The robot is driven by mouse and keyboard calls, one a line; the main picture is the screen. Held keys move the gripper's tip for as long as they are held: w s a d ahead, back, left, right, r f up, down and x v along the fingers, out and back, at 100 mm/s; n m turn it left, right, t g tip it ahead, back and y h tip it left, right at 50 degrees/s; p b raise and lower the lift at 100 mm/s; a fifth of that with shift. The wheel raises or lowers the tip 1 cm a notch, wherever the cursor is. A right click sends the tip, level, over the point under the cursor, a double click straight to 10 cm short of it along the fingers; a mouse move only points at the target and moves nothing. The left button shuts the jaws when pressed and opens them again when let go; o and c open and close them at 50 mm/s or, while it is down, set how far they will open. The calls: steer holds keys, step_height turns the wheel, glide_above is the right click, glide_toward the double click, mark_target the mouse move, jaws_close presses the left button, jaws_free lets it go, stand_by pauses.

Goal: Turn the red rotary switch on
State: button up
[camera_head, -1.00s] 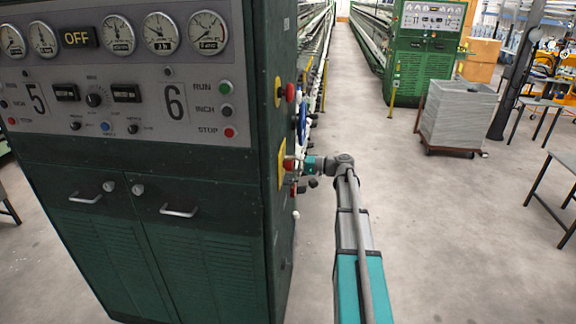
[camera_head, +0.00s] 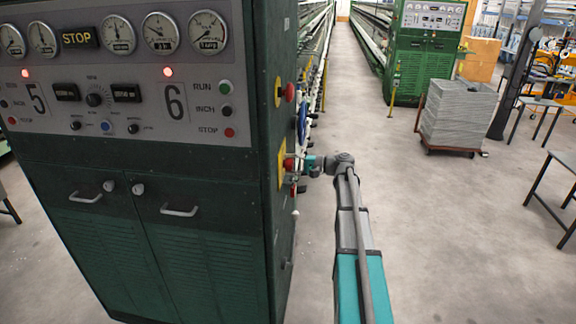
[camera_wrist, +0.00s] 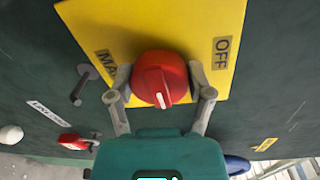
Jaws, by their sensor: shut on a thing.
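The red rotary switch (camera_wrist: 158,72) sits on a yellow plate (camera_wrist: 190,22) on the side of the green cabinet. The plate bears an OFF label at right and a partly hidden label starting "MA" at left. The knob's white mark points toward the bottom of the wrist view. My gripper (camera_wrist: 160,80) is shut on the knob, one finger on each side. In the head view the red switch (camera_head: 288,165) and yellow plate (camera_head: 281,172) are seen edge-on, with my gripper (camera_head: 304,164) reaching them from the right. The cabinet display (camera_head: 79,37) reads STOP.
Red lamps (camera_head: 168,72) glow above the numbers 5 and 6. Another red knob (camera_head: 290,92) is higher on the cabinet side. A small red lever (camera_wrist: 73,141) is below left of the switch. Open floor (camera_head: 440,230) lies to the right.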

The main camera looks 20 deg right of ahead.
steer(key=o, duration=1.1)
steer(key=shift+d, duration=0.1)
steer(key=shift+o, duration=0.2)
